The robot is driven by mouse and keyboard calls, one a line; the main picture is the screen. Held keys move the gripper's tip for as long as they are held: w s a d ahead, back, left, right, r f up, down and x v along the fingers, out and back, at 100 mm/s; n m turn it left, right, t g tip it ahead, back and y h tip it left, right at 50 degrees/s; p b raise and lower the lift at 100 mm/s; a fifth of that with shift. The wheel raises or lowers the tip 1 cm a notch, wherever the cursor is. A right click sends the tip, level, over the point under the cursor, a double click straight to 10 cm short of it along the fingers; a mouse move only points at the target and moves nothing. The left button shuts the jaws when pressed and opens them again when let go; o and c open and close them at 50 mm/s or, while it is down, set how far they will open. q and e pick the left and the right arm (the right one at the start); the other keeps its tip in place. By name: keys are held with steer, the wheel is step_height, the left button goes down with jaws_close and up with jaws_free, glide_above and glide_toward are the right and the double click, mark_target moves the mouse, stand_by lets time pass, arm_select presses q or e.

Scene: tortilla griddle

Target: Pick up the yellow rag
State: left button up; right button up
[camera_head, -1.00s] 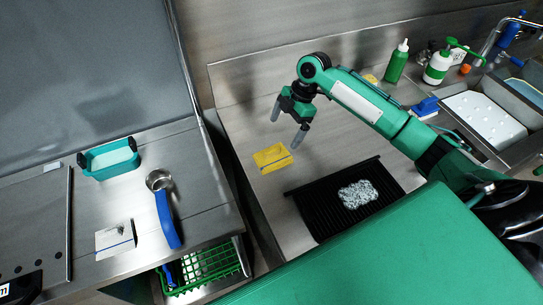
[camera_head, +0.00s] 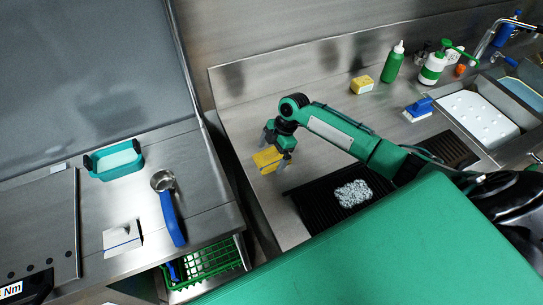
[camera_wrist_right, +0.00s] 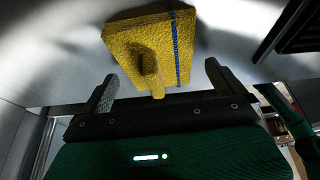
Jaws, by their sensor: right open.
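The yellow rag (camera_head: 267,159) lies on the steel counter, left of the black ribbed tray. In the right wrist view the rag (camera_wrist_right: 130,38) is a folded yellow cloth with a blue stripe along its right side and a raised fold in the middle. My right gripper (camera_head: 278,157) is over the rag, its fingers apart. In the right wrist view the fingers of the right gripper (camera_wrist_right: 157,85) stand either side of the rag's near end, with nothing held between them. I cannot tell whether the fingertips touch the counter. My left gripper is not in view.
The black ribbed tray (camera_head: 312,221) holds a grey-white scourer (camera_head: 352,193). A yellow sponge (camera_head: 361,85), a blue brush (camera_head: 419,108) and a green bottle (camera_head: 393,63) stand farther right. A gap separates this counter from the left one, which holds a teal container (camera_head: 114,160) and a blue-handled ladle (camera_head: 170,215).

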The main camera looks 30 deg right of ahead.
steer(key=c, duration=1)
steer(key=shift+r, duration=0.1)
